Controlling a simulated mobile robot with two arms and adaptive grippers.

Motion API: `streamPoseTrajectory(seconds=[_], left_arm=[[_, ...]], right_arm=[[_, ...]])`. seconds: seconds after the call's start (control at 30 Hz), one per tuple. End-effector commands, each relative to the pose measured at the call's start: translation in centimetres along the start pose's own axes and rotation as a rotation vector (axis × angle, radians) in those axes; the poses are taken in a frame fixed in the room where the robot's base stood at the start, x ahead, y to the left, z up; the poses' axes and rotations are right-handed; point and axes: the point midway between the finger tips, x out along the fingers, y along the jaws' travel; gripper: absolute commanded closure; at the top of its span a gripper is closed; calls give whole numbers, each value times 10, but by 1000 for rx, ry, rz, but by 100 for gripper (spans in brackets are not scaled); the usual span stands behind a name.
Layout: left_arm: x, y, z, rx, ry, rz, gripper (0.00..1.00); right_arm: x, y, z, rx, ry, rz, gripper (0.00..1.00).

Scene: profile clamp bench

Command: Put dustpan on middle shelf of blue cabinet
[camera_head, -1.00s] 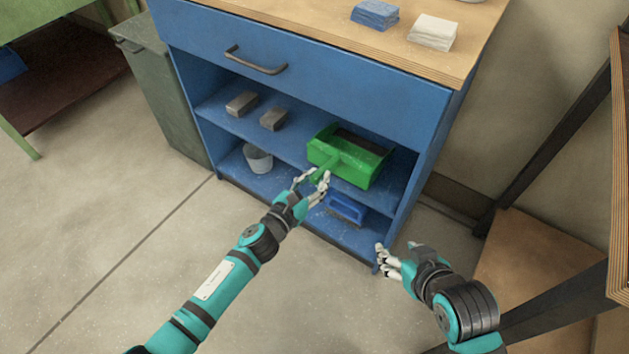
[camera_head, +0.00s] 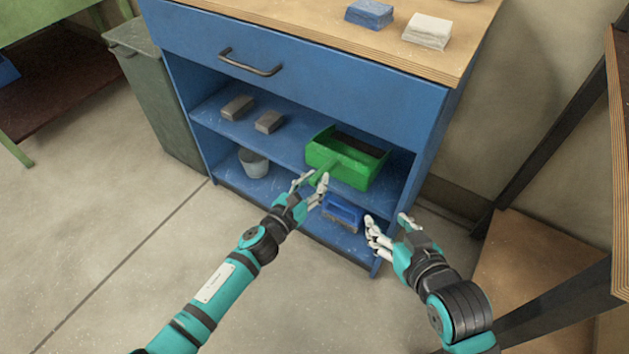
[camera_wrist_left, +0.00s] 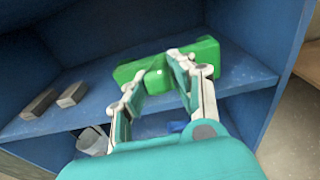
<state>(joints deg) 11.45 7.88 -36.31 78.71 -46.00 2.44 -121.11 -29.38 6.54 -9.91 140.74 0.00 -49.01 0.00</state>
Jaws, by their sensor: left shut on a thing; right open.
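The green dustpan (camera_head: 352,166) is at the right part of the middle shelf (camera_head: 292,146) of the blue cabinet (camera_head: 300,100), with its handle toward me. My left gripper (camera_head: 312,183) is shut on the handle at the shelf's front edge. In the left wrist view, the dustpan (camera_wrist_left: 206,60) lies beyond the fingers of my left gripper (camera_wrist_left: 155,70), which hide part of the handle. Whether its whole underside rests on the shelf cannot be told. My right gripper (camera_head: 388,228) is open and empty in front of the cabinet's lower right corner.
Two grey blocks (camera_head: 237,107) (camera_head: 269,122) lie on the middle shelf to the left. A grey bucket (camera_head: 253,162) and a blue brush (camera_head: 344,211) are on the bottom shelf. A green-grey bin (camera_head: 160,95) stands left of the cabinet. A dark-framed table (camera_head: 560,150) is at the right.

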Motion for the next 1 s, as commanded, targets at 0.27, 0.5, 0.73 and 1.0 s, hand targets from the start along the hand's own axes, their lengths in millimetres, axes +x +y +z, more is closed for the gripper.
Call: streamPoseTrajectory(seconds=[0.27,0.5,0.73,1.0], left_arm=[[1,0,3,0,-6,-2,68],[0,0,1,0,-2,-1,49],[0,0,-2,0,4,1,31],[0,0,0,0,1,0,0]], right_arm=[[0,0,0,0,-1,0,48],[0,0,0,0,-2,0,48],[0,0,1,0,-3,0,48],[0,0,1,0,-3,0,48]])
